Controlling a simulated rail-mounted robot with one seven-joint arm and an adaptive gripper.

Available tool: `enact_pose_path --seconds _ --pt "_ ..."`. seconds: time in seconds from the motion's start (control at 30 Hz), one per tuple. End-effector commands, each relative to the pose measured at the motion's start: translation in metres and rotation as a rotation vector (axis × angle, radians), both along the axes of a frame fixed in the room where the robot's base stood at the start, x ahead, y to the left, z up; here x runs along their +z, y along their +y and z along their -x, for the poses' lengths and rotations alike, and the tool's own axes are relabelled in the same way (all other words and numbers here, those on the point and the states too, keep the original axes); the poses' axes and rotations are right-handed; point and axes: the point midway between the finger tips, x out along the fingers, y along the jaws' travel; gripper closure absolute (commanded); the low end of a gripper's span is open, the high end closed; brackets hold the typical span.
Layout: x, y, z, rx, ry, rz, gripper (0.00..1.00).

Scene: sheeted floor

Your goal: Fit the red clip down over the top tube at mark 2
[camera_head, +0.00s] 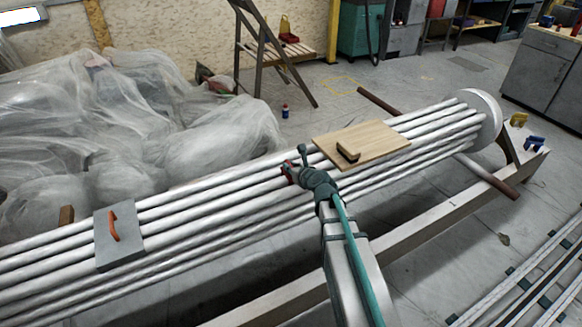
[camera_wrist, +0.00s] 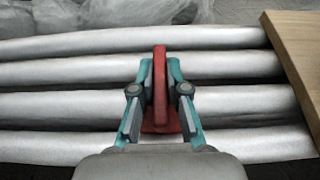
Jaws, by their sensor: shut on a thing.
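My gripper (camera_head: 302,172) is over the middle of a bundle of long white tubes (camera_head: 190,195), left of the wooden board. It is shut on the red clip (camera_wrist: 160,85), which stands upright between the two teal fingers in the wrist view. In the head view only a little of the red clip (camera_head: 289,167) shows at the fingertips. The clip overlaps the upper tubes (camera_wrist: 70,72) in the wrist view; I cannot tell whether it touches or straddles one. No numbered mark is readable on the tubes.
A wooden board (camera_head: 378,143) with a brown handle lies on the tubes to the right. A grey plate (camera_head: 117,250) with an orange handle lies to the left. A yellow clip (camera_head: 519,119) and a blue clip (camera_head: 534,142) sit at the far right end. Plastic-sheeted heaps (camera_head: 110,130) lie behind.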

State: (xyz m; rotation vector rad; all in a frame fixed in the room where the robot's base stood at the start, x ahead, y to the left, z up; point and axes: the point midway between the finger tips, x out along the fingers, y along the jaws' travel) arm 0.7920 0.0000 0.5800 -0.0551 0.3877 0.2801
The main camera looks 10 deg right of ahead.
Motion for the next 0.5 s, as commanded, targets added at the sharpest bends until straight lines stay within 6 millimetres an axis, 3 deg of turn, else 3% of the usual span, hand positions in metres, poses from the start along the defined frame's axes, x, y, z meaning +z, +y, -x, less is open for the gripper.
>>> enact_pose_path --seconds 0.2,0.23,0.4,0.5 --pt "0.0000 0.0000 0.0001 0.000 0.000 0.000 1.00" --pt "0.0000 0.0000 0.0001 0.000 0.000 0.000 0.84" --pt "0.0000 0.0000 0.0000 0.000 0.000 0.000 0.57" --pt "-0.0001 0.0000 0.0000 0.000 0.000 0.000 0.57"
